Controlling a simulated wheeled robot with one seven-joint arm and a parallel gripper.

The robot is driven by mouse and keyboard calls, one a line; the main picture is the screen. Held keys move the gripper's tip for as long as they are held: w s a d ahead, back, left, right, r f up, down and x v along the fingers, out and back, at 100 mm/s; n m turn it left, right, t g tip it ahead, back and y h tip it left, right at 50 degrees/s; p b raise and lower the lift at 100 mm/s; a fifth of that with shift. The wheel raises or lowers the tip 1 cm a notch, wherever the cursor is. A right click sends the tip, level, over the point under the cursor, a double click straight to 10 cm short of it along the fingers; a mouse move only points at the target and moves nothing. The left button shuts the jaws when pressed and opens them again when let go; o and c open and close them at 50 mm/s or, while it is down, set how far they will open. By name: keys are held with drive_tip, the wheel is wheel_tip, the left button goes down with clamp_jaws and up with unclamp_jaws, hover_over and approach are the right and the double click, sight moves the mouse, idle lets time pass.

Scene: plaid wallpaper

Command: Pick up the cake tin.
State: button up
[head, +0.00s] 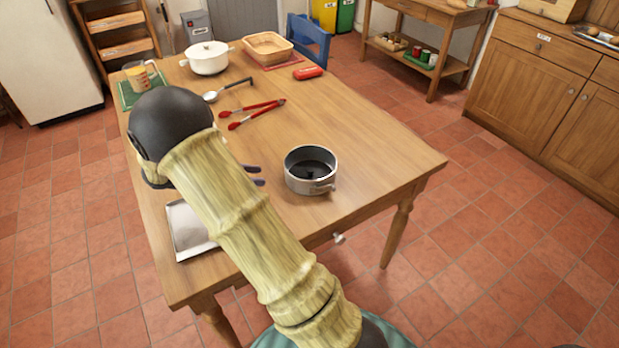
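The cake tin (325,185) is a round, silver-grey tin with a dark inside and a small clasp on its front right side. Two dark prongs, which look like the fingertips of my gripper (256,175), stick out from behind the arm. They are apart, with nothing seen between them, left of the tin and not touching it. The rest of the gripper is hidden.
A metal tray (188,230) lies at the table's near left edge. The tabletop right of the tin is clear.

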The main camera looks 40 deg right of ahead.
drive_tip(key=shift+s+r, duration=0.15)
drive_tip(key=shift+d, duration=0.15)
drive_tip(key=b+x, duration=0.1)
drive_tip(key=x, duration=1.1)
drive_tip(key=x, duration=0.5)
drive_tip(key=shift+f+b, duration=0.35)
clamp_jaws()
